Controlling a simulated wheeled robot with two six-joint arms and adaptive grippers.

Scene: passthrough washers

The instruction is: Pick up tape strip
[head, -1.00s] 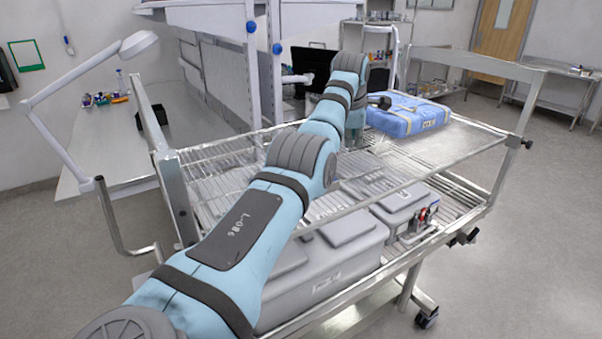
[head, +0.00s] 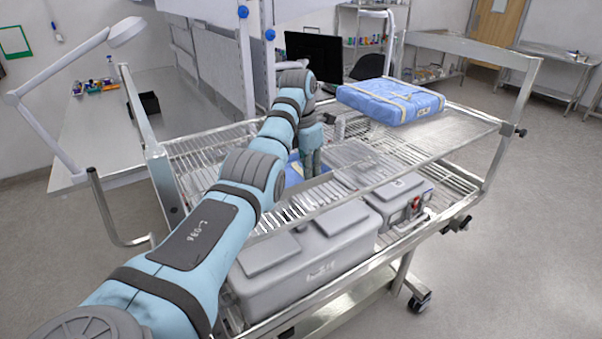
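A blue wrapped pack (head: 412,110) lies on the cart's upper shelf (head: 445,135) at the back right. Pale tape-like strips (head: 385,97) run across its top; I cannot tell whether one is loose. My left arm reaches in from the lower left, and its wrist end with the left gripper (head: 313,168) points down over the wire rack, left of the pack and apart from it. The fingers are too small and hidden to tell whether they are open or shut. My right gripper is not in view.
Grey lidded cases (head: 310,262) and a smaller grey case (head: 398,198) stand on the cart's lower wire shelf. A flat blue item (head: 293,172) lies partly behind my arm. A metal rail borders the cart. A side table (head: 95,125) stands left; floor is free at right.

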